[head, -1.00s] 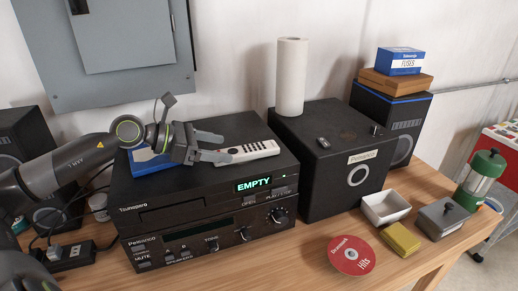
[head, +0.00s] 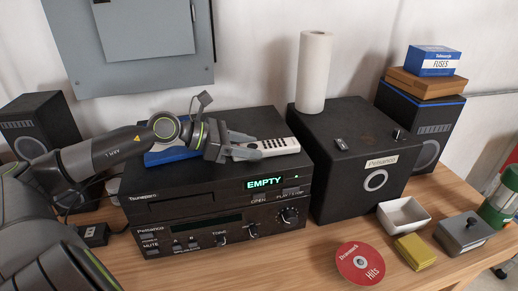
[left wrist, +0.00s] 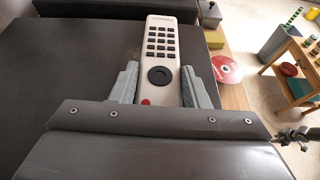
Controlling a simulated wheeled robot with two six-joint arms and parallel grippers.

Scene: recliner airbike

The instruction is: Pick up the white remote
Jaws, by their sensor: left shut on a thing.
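The white remote (head: 281,146) lies on top of the black stereo unit (head: 215,190), its dark buttons facing up. My left gripper (head: 251,146) is shut on the near end of the remote. In the left wrist view, the remote (left wrist: 161,60) runs lengthwise between the two grey fingers (left wrist: 158,88), one along each side. Its round dark pad and red button show between the fingers. I cannot tell a gap between the remote and the unit's top. My right gripper is not in view.
A blue box (head: 170,154) sits behind my left gripper on the unit. A red disc (head: 360,263), white bowl (head: 403,215) and yellow pad (head: 414,252) lie on the wooden table.

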